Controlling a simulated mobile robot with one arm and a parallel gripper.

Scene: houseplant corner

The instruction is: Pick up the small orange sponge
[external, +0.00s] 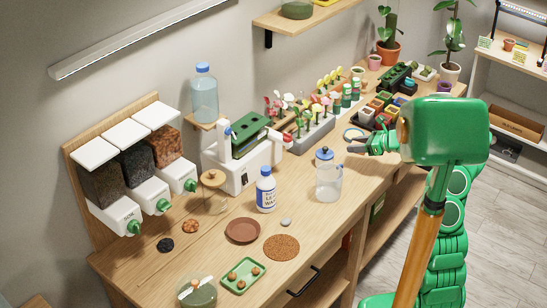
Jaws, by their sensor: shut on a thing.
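My green gripper (358,144) is over the far right part of the wooden bench, beside a round blue-rimmed thing (352,132). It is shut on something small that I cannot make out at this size. I cannot pick out the small orange sponge for certain anywhere in view. It may be hidden by the gripper or among the small coloured things in the dark tray.
A white bottle (265,190) and saucers stand nearer. The bench's front right stretch is bare.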

